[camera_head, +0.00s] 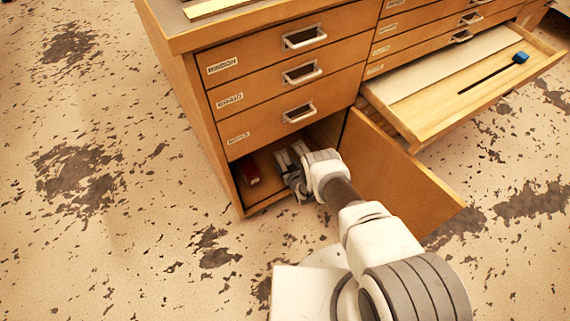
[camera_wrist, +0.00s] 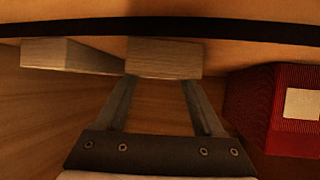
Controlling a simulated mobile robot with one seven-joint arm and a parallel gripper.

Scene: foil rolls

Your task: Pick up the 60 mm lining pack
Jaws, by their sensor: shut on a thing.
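My gripper (camera_head: 292,172) reaches into the open lower compartment of the wooden cabinet. In the wrist view my gripper (camera_wrist: 160,80) is shut on a grey-brown block (camera_wrist: 166,57) at its fingertips. A second, similar pale block (camera_wrist: 70,56) lies just left of the held one. A red ribbed pack (camera_wrist: 252,100) with a pale label stands to the right, apart from the fingers; the red pack also shows inside the compartment in the head view (camera_head: 249,172). No readable size marking shows on the blocks, so I cannot tell which is the 60 mm pack.
The compartment door (camera_head: 385,180) stands open to the right of my arm. Closed labelled drawers (camera_head: 285,78) are directly above the compartment. A shallow drawer (camera_head: 440,110) is pulled out at upper right, with a blue-ended rod (camera_head: 519,57) in it. The floor at left is clear.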

